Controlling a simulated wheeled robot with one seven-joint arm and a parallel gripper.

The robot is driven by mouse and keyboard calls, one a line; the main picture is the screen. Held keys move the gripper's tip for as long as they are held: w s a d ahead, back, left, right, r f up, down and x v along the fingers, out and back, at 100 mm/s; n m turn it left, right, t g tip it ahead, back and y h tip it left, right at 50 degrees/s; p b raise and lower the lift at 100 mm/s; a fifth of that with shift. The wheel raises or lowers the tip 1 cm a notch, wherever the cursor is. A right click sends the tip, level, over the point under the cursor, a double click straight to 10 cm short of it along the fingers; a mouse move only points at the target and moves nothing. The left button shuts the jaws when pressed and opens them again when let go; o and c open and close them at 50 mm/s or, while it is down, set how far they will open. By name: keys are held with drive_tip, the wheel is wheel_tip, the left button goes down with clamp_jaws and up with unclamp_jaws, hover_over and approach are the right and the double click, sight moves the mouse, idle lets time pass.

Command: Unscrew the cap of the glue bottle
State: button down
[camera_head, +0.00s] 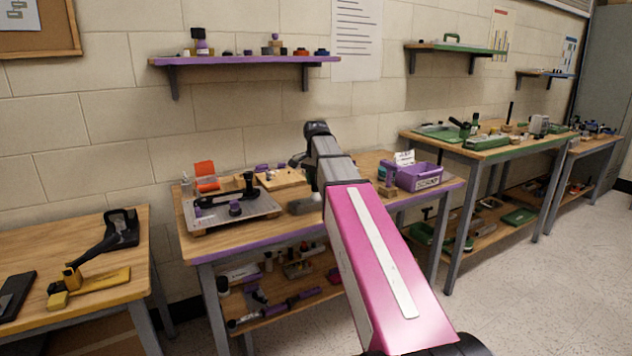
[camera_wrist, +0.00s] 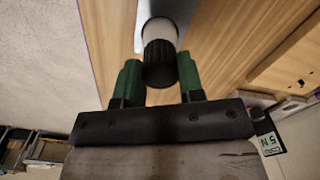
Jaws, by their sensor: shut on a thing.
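The glue bottle (camera_wrist: 158,30) shows in the wrist view as a pale, whitish body at the top of the picture, above the wooden bench top. Its cap (camera_wrist: 160,66) is black and ribbed and points toward my wrist. My gripper (camera_wrist: 159,72) has two green fingers, one on each side of the cap, and is shut on it. Whether the cap has turned on the bottle cannot be told. In the head view my arm hides most of the gripper and the bottle cannot be made out clearly.
The purple-edged workbench (camera_head: 205,249) carries a metal plate with a black tool (camera_head: 225,198), an orange item (camera_head: 205,174) and a purple bin (camera_head: 420,177). A purple shelf (camera_head: 245,61) hangs above. A yellow tool (camera_head: 95,287) lies on the left bench.

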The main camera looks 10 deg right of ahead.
drive_tip(key=n, duration=0.4)
drive_tip(key=shift+n, duration=0.3)
drive_tip(key=n, duration=0.2)
drive_tip(key=shift+n, duration=1.3)
drive_tip(key=n, duration=0.4)
drive_tip(key=shift+n, duration=0.3)
drive_tip(key=shift+r, duration=0.15)
